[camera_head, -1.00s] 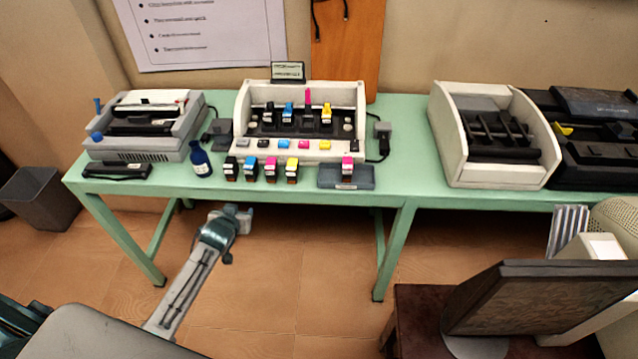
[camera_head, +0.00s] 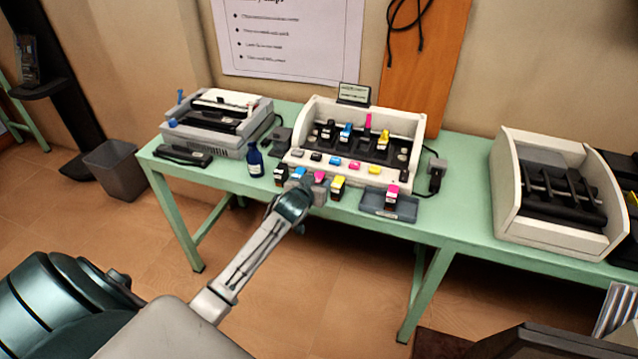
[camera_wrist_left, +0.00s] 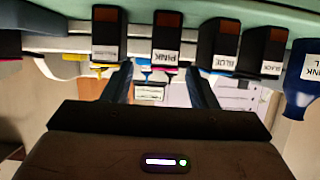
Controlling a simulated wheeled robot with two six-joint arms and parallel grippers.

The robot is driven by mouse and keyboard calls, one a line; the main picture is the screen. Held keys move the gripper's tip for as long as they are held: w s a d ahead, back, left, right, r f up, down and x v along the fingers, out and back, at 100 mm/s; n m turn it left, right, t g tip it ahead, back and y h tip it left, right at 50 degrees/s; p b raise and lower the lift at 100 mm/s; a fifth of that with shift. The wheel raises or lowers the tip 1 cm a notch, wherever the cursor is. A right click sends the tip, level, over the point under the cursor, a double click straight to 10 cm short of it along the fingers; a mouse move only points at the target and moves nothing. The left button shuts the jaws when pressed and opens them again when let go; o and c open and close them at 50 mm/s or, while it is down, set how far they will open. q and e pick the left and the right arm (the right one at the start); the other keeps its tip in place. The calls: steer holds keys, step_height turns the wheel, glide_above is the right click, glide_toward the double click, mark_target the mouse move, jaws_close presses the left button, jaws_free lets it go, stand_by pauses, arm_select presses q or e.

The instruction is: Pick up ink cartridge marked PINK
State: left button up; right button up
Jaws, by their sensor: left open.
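The ink cartridge marked PINK (camera_wrist_left: 167,38) is black with a white label and shows upside down in the left wrist view. In the head view its pink top (camera_head: 319,176) shows in the row on the table's front edge, its lower part hidden by my gripper. My left gripper (camera_wrist_left: 163,84) is open, one finger on each side of the PINK cartridge's line, with nothing held. In the head view the left gripper (camera_head: 308,190) is at the front of the row; contact cannot be told. My right gripper is not in view.
The yellow cartridge (camera_wrist_left: 106,40) and BLUE cartridge (camera_wrist_left: 217,45) flank it closely, with the BLACK one (camera_wrist_left: 264,50) and an ink bottle (camera_head: 255,160) beyond. Another pink-topped cartridge (camera_head: 391,197) stands on a dark tray (camera_head: 408,211). A white cartridge station (camera_head: 410,122) stands behind.

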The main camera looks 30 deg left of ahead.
mark_target(319, 176)
arm_select(q)
steer(key=p+x, duration=0.1)
steer(key=x, duration=0.2)
steer(key=shift+w+a+f, duration=0.1)
steer(key=shift+a, duration=0.15)
steer(key=shift+w+f, duration=0.3)
steer(key=shift+w, duration=0.2)
steer(key=c, duration=1)
